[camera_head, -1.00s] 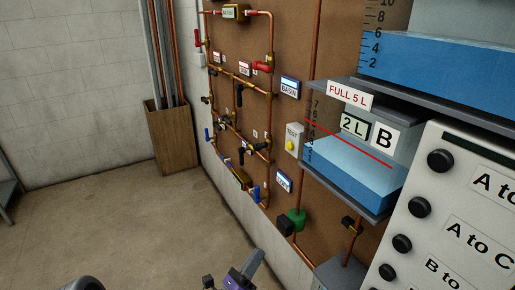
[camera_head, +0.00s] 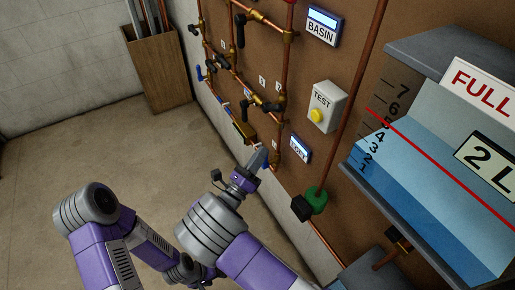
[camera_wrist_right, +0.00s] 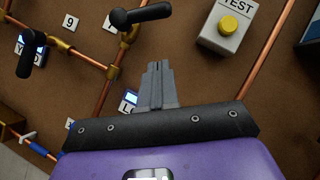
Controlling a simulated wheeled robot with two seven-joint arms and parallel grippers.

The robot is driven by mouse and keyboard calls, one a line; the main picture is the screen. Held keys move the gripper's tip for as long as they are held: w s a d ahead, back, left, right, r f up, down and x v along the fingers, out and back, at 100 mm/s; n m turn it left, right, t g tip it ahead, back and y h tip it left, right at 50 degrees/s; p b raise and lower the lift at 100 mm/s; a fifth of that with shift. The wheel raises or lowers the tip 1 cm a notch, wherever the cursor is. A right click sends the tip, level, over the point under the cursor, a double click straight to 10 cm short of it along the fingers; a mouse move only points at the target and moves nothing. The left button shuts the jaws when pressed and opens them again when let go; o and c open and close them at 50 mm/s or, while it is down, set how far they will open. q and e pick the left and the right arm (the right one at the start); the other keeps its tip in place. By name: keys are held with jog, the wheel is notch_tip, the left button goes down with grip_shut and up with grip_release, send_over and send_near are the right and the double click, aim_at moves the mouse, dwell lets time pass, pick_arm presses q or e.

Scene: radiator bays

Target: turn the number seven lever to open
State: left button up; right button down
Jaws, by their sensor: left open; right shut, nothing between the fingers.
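Copper pipes on the brown board carry several levers. A black lever (camera_head: 264,105) is on the right-hand pipe, above my right gripper (camera_head: 264,148). My right gripper is shut and empty, near a blue lever handle (camera_head: 265,165). It is also shut in the right wrist view (camera_wrist_right: 157,66), below a black lever (camera_wrist_right: 140,15).
A yellow-button TEST box (camera_head: 326,107), a BASIN display (camera_head: 322,25) and a lower display (camera_head: 300,149) are on the board. A water tank (camera_head: 400,190) juts out at the right. A wooden bin (camera_head: 150,65) holds pipes at the back left. The floor at left is clear.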

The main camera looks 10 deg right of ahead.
aim_at(272, 108)
jog(key=w+d+r+b, duration=0.2)
jog(key=w+d+r, duration=0.2)
jog(key=w+r, duration=0.2)
jog(key=shift+w+d+r, duration=0.15)
jog(key=shift+w+d, duration=0.2)
